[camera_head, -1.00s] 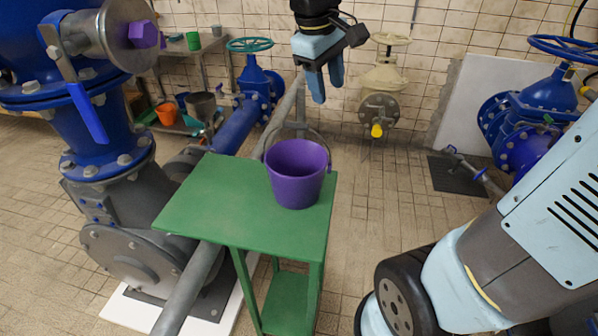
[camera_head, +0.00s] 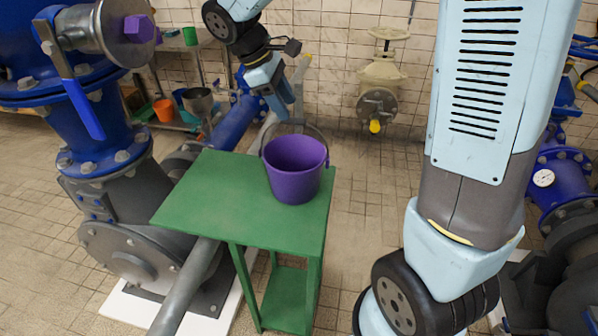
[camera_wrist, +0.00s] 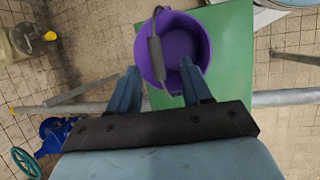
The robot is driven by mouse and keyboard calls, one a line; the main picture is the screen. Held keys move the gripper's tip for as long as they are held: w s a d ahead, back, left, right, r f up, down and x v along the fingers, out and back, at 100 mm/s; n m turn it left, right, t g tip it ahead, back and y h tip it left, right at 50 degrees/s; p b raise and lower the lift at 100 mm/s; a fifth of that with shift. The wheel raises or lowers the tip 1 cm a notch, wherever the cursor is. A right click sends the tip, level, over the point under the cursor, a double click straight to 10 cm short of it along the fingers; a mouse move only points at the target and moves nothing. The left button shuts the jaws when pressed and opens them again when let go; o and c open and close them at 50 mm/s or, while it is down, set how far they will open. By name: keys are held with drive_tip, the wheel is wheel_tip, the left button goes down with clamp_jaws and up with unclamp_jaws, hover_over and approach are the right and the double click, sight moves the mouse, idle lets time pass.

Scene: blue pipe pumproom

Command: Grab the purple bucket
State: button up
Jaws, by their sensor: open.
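The purple bucket (camera_head: 293,172) stands upright on the right part of the green table (camera_head: 215,190), near its far right corner. Its handle is raised, a thin arc above the rim. My gripper (camera_head: 281,106) is above and slightly behind the bucket in the head view, tilted down, empty and apart from it. In the wrist view, my gripper (camera_wrist: 160,82) has its two fingers spread, with the purple bucket (camera_wrist: 188,47) beyond and between the tips. The handle with its grey grip (camera_wrist: 155,58) crosses the bucket's left part between the fingers. The bucket looks empty inside.
A grey pipe (camera_head: 190,285) runs diagonally under the table. A large blue valve (camera_head: 95,120) stands close at left. A cream valve (camera_head: 381,85) is at the back wall. An orange bucket (camera_head: 165,110) sits at the back left.

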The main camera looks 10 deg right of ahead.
sight(293, 119)
drive_tip(key=shift+w+x, duration=0.1)
drive_tip(key=shift+x, duration=2.05)
drive_tip(key=shift+w+x, duration=0.15)
drive_tip(key=shift+x, duration=1.95)
drive_tip(key=shift+a, duration=0.1)
clamp_jaws()
